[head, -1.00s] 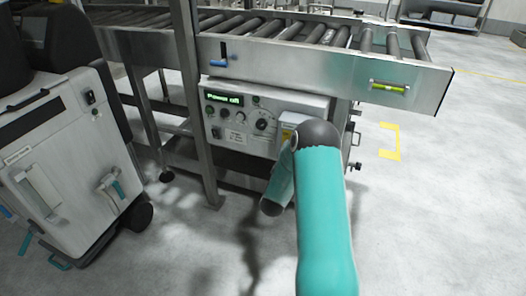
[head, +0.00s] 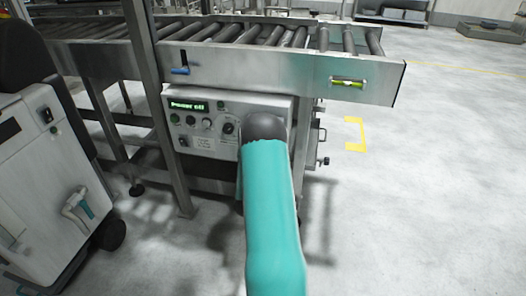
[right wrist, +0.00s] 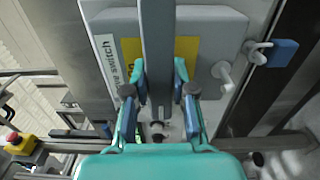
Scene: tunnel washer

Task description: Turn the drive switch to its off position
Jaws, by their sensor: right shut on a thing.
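The drive switch box (right wrist: 215,40) fills the middle of the right wrist view. It is a grey housing with a yellow plate (right wrist: 187,50) and a white label (right wrist: 108,60) ending in "switch". A grey bar-shaped switch handle (right wrist: 157,30) stands lengthwise in the picture in front of the plate. My right gripper (right wrist: 158,78) is shut on this handle, one finger on each side. In the head view my teal right arm hides the gripper and the switch. My left gripper is in neither current view.
A control panel (head: 213,143) with a lit green "Power off" display sits under the roller conveyor (head: 290,68). A white cabinet (head: 40,150) stands at the left. A blue padlock-like block (right wrist: 282,52) hangs beside the switch.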

